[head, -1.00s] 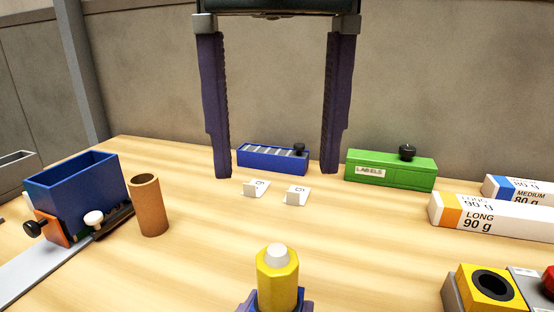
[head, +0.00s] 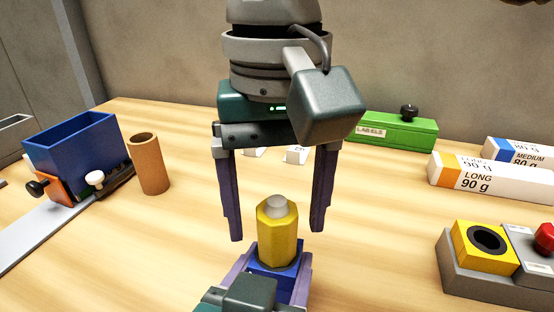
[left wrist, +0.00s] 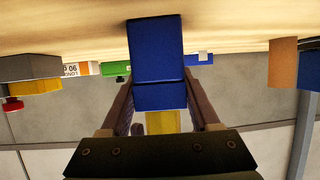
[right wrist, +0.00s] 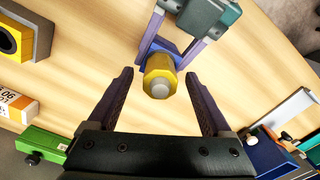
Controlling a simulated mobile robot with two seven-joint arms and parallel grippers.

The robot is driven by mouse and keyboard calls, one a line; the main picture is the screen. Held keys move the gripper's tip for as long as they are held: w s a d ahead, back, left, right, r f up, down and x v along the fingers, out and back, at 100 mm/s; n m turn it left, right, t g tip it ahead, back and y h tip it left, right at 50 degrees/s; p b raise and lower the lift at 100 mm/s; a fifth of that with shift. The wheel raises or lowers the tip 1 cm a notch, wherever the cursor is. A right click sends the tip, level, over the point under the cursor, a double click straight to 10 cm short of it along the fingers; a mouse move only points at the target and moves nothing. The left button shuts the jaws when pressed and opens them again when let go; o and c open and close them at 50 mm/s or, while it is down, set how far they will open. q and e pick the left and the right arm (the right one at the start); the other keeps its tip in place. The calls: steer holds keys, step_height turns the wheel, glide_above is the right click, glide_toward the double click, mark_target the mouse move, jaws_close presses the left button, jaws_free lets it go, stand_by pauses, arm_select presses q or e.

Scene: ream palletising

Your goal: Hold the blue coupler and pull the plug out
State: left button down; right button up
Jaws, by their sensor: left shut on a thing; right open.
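The blue coupler (head: 274,262) is held between the fingers of my left gripper (head: 278,262), which is shut on it. It also shows in the left wrist view (left wrist: 157,60). The yellow plug (head: 277,234), with a grey tip, stands upright in the coupler. In the right wrist view the plug (right wrist: 160,78) shows end-on beyond the fingertips. My right gripper (head: 277,228) is open and empty. Its fingers point down behind or on either side of the plug in the head view, apart from it.
A blue bin (head: 72,150) and a brown tube (head: 149,164) stand at the left. A green labels box (head: 398,132), white paper boxes (head: 487,177) and a grey station with a yellow socket block (head: 484,246) stand at the right. The wood table between is mostly clear.

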jaws_close()
steer(key=c, duration=0.6)
jaws_free()
steer(key=shift+c, duration=0.2)
jaws_close()
steer(key=shift+r, duration=0.2)
stand_by(0.6)
steer(key=shift+r, duration=3.15)
